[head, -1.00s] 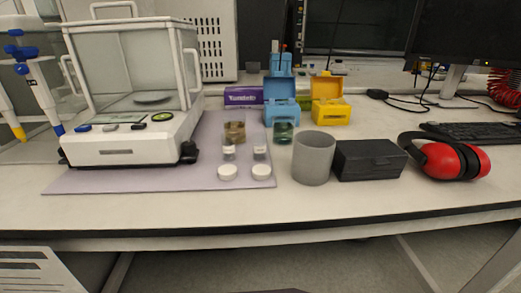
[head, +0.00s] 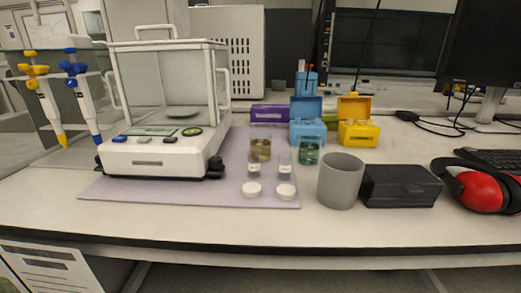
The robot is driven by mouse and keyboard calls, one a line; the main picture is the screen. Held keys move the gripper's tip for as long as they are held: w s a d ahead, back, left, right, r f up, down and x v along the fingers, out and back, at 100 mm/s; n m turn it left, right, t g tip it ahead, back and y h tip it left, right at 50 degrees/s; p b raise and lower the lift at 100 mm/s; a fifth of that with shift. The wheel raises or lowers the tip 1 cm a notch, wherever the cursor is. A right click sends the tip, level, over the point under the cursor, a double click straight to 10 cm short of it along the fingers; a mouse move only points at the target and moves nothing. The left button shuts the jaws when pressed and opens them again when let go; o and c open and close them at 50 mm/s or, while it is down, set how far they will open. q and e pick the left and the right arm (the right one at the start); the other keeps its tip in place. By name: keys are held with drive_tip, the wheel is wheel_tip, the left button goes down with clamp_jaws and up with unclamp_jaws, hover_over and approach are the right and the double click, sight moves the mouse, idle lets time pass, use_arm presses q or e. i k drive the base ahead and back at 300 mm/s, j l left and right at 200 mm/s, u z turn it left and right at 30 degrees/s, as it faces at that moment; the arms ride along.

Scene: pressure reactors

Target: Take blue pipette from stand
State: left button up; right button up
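The blue pipette (head: 86,103) hangs upright, slightly tilted, at the left of the head view. It has a white body, a blue top and a blue tip. A yellow pipette (head: 46,104) hangs to its left. Both hang from the pale pipette stand (head: 38,73), which is partly hidden behind them. Neither of my grippers is in view.
A glass-walled balance (head: 165,110) stands on a lilac mat just right of the blue pipette. Vials, blue and yellow tip boxes (head: 357,132), a grey cup (head: 340,182), a black box (head: 400,186) and red earmuffs (head: 480,187) stand further right. The front bench strip is clear.

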sight(77, 71)
drive_tip(key=u, duration=1.4)
